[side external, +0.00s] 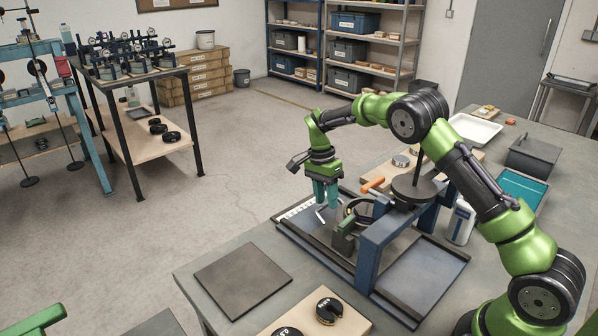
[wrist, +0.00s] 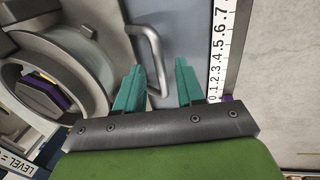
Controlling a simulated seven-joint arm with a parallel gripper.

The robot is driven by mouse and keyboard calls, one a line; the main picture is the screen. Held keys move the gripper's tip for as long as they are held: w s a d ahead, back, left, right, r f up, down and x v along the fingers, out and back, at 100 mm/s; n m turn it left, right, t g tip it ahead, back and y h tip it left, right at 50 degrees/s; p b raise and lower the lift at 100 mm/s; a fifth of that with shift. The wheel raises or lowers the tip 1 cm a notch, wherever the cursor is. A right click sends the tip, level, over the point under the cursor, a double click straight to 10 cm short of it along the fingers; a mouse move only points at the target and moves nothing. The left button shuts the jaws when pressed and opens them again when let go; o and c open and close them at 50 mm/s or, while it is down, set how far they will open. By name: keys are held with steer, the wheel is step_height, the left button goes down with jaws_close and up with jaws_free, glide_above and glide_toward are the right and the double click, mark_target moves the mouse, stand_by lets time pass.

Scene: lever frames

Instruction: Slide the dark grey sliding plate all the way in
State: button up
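The dark grey sliding plate (side external: 316,229) lies in the frame beside a white ruler scale (side external: 297,209). It fills the upper middle of the wrist view (wrist: 190,30). A bent silver handle (wrist: 150,42) stands on it; in the side view the handle (side external: 321,214) is just below my fingertips. My gripper (side external: 326,206) points down over the plate. In the wrist view its two teal fingers (wrist: 160,66) are apart, and one end of the handle shows in the gap between them. I cannot tell whether they touch it.
A blue frame (side external: 372,240) with a round grey weight (side external: 416,188) on top stands right of my gripper. A grey ring-shaped part (wrist: 55,70) is close on the left in the wrist view. A flat dark plate (side external: 243,280) lies on the bench at front left.

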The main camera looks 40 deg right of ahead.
mark_target(355, 213)
steer(key=shift+c, duration=0.2)
jaws_close()
steer(key=s, duration=1)
stand_by(0.3)
steer(key=shift+o, duration=0.2)
jaws_free()
steer(key=shift+w, duration=0.1)
